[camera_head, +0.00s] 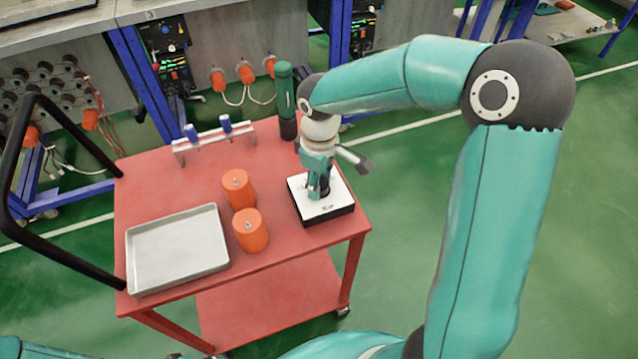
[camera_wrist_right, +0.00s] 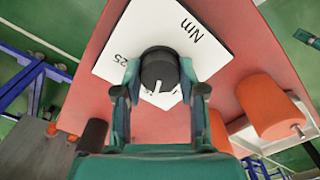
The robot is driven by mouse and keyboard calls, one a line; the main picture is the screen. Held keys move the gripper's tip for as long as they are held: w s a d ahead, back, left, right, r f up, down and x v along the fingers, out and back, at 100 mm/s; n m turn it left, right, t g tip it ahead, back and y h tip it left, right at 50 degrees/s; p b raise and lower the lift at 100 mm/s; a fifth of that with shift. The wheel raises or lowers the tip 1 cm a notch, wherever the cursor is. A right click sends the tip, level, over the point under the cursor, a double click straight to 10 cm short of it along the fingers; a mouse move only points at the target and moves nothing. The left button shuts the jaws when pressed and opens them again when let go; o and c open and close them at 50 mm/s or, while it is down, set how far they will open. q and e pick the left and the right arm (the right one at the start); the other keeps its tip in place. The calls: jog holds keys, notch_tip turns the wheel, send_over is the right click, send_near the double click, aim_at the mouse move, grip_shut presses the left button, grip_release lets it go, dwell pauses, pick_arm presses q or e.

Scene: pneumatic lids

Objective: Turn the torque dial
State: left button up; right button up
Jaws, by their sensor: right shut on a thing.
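The torque dial is a round black knob (camera_wrist_right: 159,66) with a white pointer mark, on a white-topped box (camera_head: 335,205) at the cart's right side. In the right wrist view the white plate (camera_wrist_right: 190,22) reads "Nm" and "25". My right gripper (camera_head: 319,190) points down over the box. Its two fingers (camera_wrist_right: 159,80) are shut on the dial, one on each side. In the head view the gripper mostly hides the dial. My left gripper is not in view.
The red cart (camera_head: 190,183) carries a metal tray (camera_head: 180,249), two orange cylinders (camera_head: 238,189) and (camera_head: 250,231), a rack (camera_head: 215,137) with blue parts, and a dark green cylindrical tool (camera_head: 285,95) close behind my right wrist. A black handle (camera_head: 62,106) rises at left. Benches stand behind.

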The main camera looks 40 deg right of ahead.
jog(key=shift+w+r+m, duration=0.1)
jog(key=shift+m, duration=0.5)
jog(key=o, duration=1.1)
jog(key=shift+o, duration=0.2)
notch_tip(320, 180, up, 12)
